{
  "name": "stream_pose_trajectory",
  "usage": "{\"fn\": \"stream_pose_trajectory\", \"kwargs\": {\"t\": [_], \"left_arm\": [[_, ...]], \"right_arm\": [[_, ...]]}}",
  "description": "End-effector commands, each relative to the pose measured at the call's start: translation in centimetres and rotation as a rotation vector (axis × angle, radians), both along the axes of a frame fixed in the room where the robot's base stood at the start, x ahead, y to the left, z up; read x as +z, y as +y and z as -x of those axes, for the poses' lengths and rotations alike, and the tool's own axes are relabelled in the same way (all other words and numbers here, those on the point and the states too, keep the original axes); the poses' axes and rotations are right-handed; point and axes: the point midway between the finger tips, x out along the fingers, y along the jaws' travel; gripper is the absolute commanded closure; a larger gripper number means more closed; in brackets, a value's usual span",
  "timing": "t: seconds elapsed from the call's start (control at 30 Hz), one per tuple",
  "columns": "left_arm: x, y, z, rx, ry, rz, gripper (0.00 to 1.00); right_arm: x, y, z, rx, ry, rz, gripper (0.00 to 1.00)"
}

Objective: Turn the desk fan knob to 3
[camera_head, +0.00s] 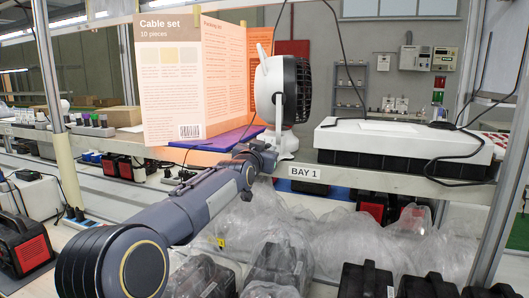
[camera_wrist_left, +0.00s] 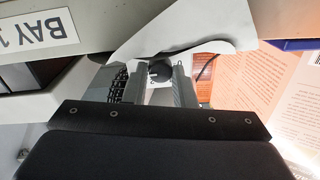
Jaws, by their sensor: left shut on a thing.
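The desk fan (camera_head: 298,90) stands on the shelf. Its round dark head faces right and its white base reaches the shelf edge. My left gripper (camera_head: 268,146) is at the front of the fan's base, and my arm and wrist hide the knob in the head view. In the left wrist view, the dark round knob (camera_wrist_left: 160,72) sits between the two fingers of my left gripper (camera_wrist_left: 157,77), which are shut on it. The white fan base (camera_wrist_left: 205,35) fills the area above. The knob's marks are too small to read. My right gripper is not in view.
An orange and white "Cable set" board (camera_head: 168,80) stands left of the fan, beside a purple item (camera_head: 215,138). A white case (camera_head: 405,138) with a dark cable is on the right. Black and red units and clear plastic bags (camera_head: 350,240) fill the space below the shelf.

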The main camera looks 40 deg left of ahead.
Motion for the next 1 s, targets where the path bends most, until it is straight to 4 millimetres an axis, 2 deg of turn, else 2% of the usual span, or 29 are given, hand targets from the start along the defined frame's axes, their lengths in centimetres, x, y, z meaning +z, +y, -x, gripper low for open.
{"fn": "stream_pose_trajectory", "kwargs": {"t": [0.03,0.63,0.67,0.8,1.0], "left_arm": [[-0.43,-0.03,-0.06,-0.001,0.013,-0.011,0.99],[-0.43,-0.03,-0.06,-0.001,0.026,-0.05,0.99],[-0.43,-0.03,-0.06,-0.001,0.026,-0.049,0.75],[-0.33,-0.02,-0.05,0.0,0.024,-0.05,0.57],[-0.18,-0.02,-0.02,0.0,0.02,-0.05,0.55]], "right_arm": [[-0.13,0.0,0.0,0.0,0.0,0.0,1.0],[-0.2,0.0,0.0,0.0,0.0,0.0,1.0],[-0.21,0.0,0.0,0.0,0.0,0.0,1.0],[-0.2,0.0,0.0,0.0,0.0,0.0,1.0],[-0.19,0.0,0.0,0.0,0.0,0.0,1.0]]}}
